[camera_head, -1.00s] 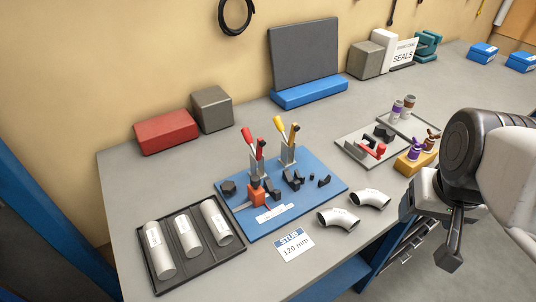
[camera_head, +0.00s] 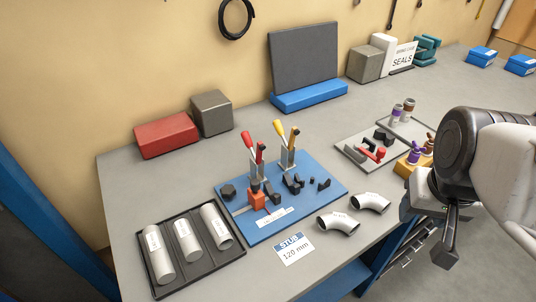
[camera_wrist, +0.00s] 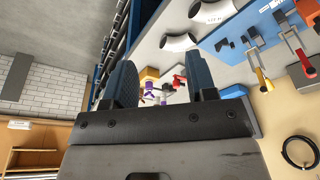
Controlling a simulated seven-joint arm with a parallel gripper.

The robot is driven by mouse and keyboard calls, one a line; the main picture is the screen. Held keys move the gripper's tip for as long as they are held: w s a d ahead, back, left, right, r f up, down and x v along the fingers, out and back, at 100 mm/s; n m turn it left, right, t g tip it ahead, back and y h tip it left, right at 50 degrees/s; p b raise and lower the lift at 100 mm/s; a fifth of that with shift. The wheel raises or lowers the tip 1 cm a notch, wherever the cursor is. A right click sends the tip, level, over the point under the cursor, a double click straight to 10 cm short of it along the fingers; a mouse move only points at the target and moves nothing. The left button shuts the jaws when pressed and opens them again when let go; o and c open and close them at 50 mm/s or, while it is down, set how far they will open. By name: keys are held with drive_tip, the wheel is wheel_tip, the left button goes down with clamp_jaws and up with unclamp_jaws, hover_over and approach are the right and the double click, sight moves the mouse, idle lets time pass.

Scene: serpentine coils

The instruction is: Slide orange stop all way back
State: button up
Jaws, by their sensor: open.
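The orange stop (camera_head: 257,200) is a small block with a black knob on top. It sits at the left part of the blue fixture plate (camera_head: 322,207), on a short grey rail, in front of the red-handled toggle clamp (camera_head: 248,140). A yellow-handled toggle clamp (camera_head: 280,129) stands to its right. My gripper (camera_head: 450,230) hangs off the right front of the bench, well apart from the stop. In the wrist view my gripper (camera_wrist: 163,75) has its two dark fingers spread, with nothing held between them.
A dark tray (camera_head: 205,268) with white tubes lies left of the plate. Two pipe elbows (camera_head: 338,223) and a "STUB 120 mm" card (camera_head: 294,249) lie in front. A grey tray (camera_head: 350,150) and a yellow block (camera_head: 406,168) stand to the right.

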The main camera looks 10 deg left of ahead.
drive_tip(key=w+a+n, duration=0.2)
drive_tip(key=w+a, duration=0.4)
drive_tip(key=a, duration=0.2)
drive_tip(key=n+g, duration=0.3)
hover_over(255, 180)
wheel_tip(255, 180, down, 6)
drive_tip(key=shift+r, duration=0.1)
drive_tip(key=shift+f, duration=3.9)
clamp_jaws()
